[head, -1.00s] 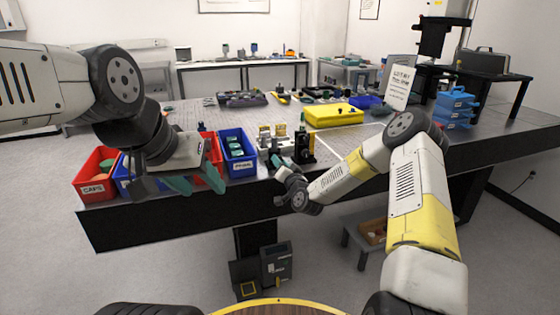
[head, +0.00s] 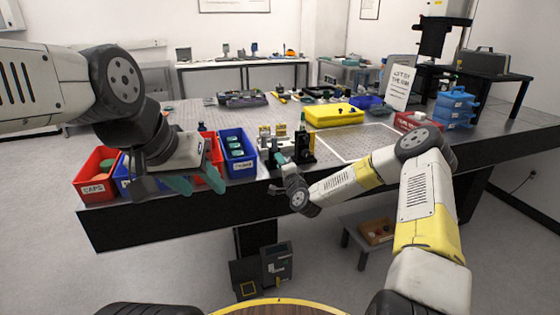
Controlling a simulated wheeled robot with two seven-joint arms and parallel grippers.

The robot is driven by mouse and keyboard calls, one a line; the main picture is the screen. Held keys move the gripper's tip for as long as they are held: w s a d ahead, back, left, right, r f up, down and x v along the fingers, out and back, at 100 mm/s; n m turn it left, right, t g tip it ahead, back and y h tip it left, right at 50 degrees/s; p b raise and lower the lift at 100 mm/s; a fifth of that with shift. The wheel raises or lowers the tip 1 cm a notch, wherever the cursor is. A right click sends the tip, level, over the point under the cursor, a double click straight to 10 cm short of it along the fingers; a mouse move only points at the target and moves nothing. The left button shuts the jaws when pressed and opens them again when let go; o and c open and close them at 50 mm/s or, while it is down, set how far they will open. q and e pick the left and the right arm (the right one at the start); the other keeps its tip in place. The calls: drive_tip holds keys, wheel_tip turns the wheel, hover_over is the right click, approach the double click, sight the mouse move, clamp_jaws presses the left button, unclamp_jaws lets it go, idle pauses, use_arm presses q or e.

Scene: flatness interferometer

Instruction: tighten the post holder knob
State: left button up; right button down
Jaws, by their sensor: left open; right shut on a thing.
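The black post holder assembly (head: 304,146) stands upright near the front edge of the table, right of the blue bin. My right gripper (head: 281,160) is at its left front side, tips pointing up and away from me. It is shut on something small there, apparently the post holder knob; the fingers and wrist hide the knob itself.
A red bin (head: 96,187) and blue bins (head: 238,167) line the left front edge. Brass-topped mounts (head: 270,134) stand close to the post holder. Behind are a yellow case (head: 333,115) and a sign (head: 399,86). A red box (head: 418,121) and blue stacked trays (head: 455,107) are at right.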

idle(0.5)
drive_tip(key=c, duration=1.1)
unclamp_jaws()
drive_tip(key=v, duration=0.7)
drive_tip(key=shift+s+d, duration=0.2)
drive_tip(key=shift+s, duration=0.15)
